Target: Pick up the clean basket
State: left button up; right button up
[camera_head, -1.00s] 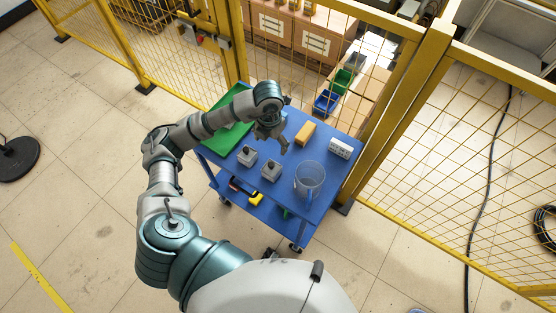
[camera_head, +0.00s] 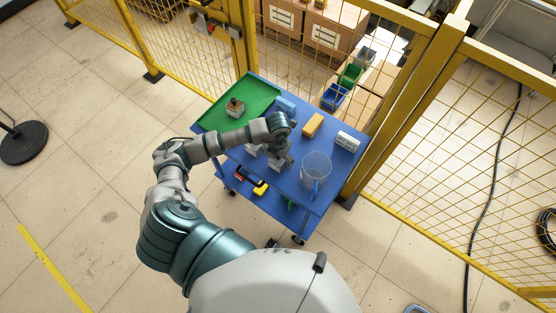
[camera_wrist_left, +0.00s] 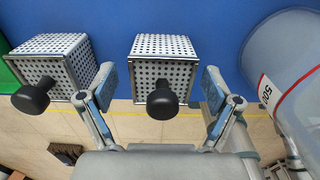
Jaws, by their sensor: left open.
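Two grey perforated metal baskets with black knobs stand on the blue cart. In the left wrist view, one basket (camera_wrist_left: 165,72) lies between the spread fingers of my left gripper (camera_wrist_left: 160,90), with gaps on both sides. The other basket (camera_wrist_left: 58,62) is left of the fingers. In the head view, my left gripper (camera_head: 287,158) is low over the cart and partly hides the near basket (camera_head: 274,164) and the other one (camera_head: 252,150). A third, brownish basket (camera_head: 234,108) sits on the green tray. My right gripper is not in view.
The blue cart top (camera_head: 340,165) also holds a clear beaker (camera_head: 316,170) close to the right of my gripper, a yellow-orange block (camera_head: 312,125) and a white box (camera_head: 348,141). The green tray (camera_head: 257,90) is at the left. Yellow fencing (camera_head: 400,120) stands behind.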

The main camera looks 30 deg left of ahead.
pick_arm(q)
jog(key=shift+f, duration=0.6)
jog(key=shift+d, duration=0.1)
jog(key=c, duration=1.3)
jog(key=shift+r, duration=0.2)
jog(key=shift+c, duration=0.2)
